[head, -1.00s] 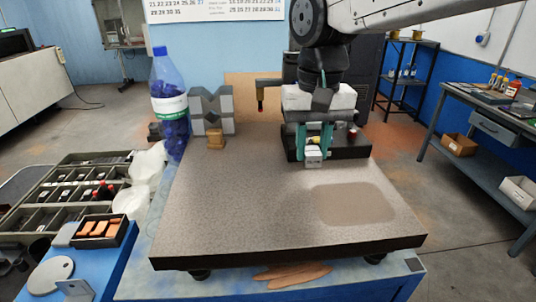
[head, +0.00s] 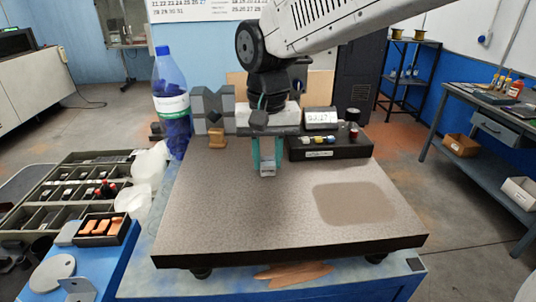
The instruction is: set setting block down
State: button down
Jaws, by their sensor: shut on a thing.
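The setting block (head: 267,171) is a small light grey block held low between the teal fingers of my gripper (head: 267,162). My gripper points down and is shut on it. Block and gripper are over the back middle of the speckled granite plate (head: 250,220). I cannot tell whether the block's underside touches the plate. The upper part of the block is partly hidden by the fingers.
A black instrument with a display (head: 320,118) stands right of my gripper. A grey V-shaped block (head: 213,108), a small brown block (head: 217,139) and a blue bottle (head: 171,100) stand to the left. A darker patch (head: 354,204) marks the right front. The plate's front is clear.

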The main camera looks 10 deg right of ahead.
aim_at(268, 160)
jog(key=shift+f, duration=0.15)
jog(key=c, duration=1.1)
grip_release()
notch_tip(268, 160, up, 12)
jog(key=shift+r, duration=0.2)
